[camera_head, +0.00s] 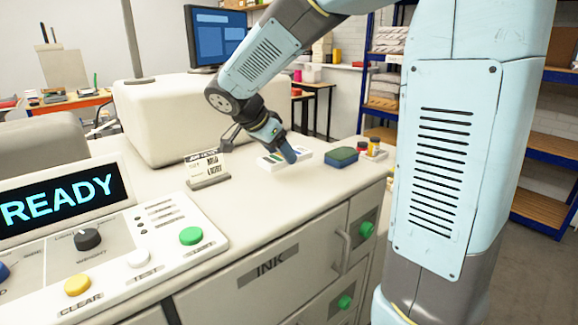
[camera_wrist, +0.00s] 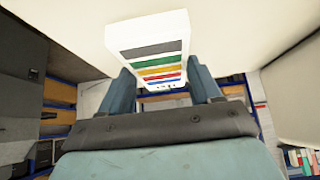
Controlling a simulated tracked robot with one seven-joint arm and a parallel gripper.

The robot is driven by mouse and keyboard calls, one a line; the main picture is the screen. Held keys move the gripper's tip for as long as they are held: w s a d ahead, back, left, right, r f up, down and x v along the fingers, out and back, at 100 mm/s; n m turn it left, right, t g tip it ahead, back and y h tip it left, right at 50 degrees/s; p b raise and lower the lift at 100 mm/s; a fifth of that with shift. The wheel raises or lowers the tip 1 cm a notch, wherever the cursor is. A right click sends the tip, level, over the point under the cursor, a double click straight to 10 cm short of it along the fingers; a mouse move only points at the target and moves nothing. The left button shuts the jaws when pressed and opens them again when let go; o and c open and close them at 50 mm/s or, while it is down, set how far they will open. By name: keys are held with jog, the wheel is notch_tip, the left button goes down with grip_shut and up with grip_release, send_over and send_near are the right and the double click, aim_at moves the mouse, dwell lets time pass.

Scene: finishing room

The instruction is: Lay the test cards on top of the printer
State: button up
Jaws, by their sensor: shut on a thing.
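The test cards (camera_head: 271,163) appear as a white block with coloured stripes at the back right of the printer's pale top (camera_head: 252,190). In the wrist view, the cards (camera_wrist: 152,45) fill the space between the two blue fingers, stripes facing the camera. My gripper (camera_head: 290,155) is shut on them, pointing down; it also shows in the wrist view (camera_wrist: 160,76). The cards are at or very near the top surface; I cannot tell whether they touch it. The fingers hide part of them in the head view.
A job card on a stand (camera_head: 207,166) stands left of the cards. A green-and-blue pad (camera_head: 341,157) lies to their right, with small jars (camera_head: 373,146) beyond. A large white housing (camera_head: 170,115) rises behind. The control panel (camera_head: 110,235) is at front left. Bare top lies in front.

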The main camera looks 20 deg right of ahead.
aim_at(284, 178)
jog(key=shift+x, duration=1.2)
jog(key=shift+w+f, duration=0.1)
jog(key=shift+f, duration=0.65)
jog(key=shift+w+f, duration=0.15)
jog(key=shift+f, duration=0.6)
jog(key=shift+f, duration=0.1)
jog(key=o, duration=1.1)
jog(key=shift+o, duration=0.2)
